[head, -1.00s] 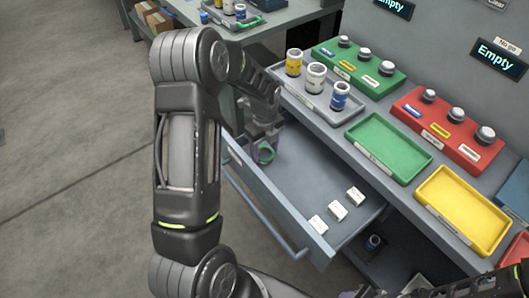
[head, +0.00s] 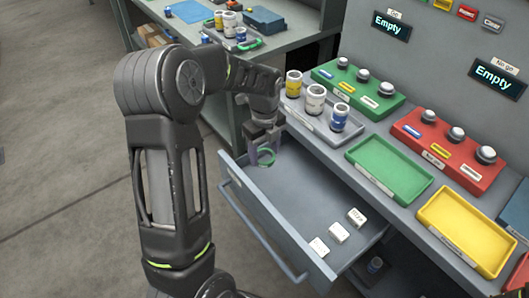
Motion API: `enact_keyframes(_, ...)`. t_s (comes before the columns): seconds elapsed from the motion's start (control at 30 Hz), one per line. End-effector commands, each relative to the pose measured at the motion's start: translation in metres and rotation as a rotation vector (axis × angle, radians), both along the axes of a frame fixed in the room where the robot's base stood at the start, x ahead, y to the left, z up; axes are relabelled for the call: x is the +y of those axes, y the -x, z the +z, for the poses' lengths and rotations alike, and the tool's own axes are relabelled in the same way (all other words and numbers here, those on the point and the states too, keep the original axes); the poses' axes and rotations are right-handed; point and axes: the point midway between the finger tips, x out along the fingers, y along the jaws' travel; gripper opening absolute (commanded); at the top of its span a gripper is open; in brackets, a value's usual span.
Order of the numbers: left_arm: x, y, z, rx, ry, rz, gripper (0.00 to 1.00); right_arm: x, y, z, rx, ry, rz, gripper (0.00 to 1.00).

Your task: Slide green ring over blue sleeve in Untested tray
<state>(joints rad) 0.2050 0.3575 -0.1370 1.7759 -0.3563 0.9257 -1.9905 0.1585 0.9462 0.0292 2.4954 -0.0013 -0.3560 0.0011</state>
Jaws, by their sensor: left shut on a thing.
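My left gripper (head: 262,146) is shut on a green ring (head: 267,158), held above the far left part of the open drawer. The gripper's fingers partly hide the ring. A blue sleeve (head: 339,118) with a white band stands upright at the near right end of a grey tray (head: 318,129) on the bench. A white sleeve (head: 315,98) and a yellow sleeve (head: 294,83) stand in the same tray. The tray's label is too small to read. The ring is apart from the blue sleeve, to its left and lower in the picture. My right gripper is not in view.
A back table (head: 290,42) carries another tray with sleeves.

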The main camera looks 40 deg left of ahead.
Motion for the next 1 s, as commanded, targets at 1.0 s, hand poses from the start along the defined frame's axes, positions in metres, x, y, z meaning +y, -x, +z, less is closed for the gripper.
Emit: enact_keyframes(1.0,0.0,0.0,0.039,-0.001,-0.001,0.0,0.06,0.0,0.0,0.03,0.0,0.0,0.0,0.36)
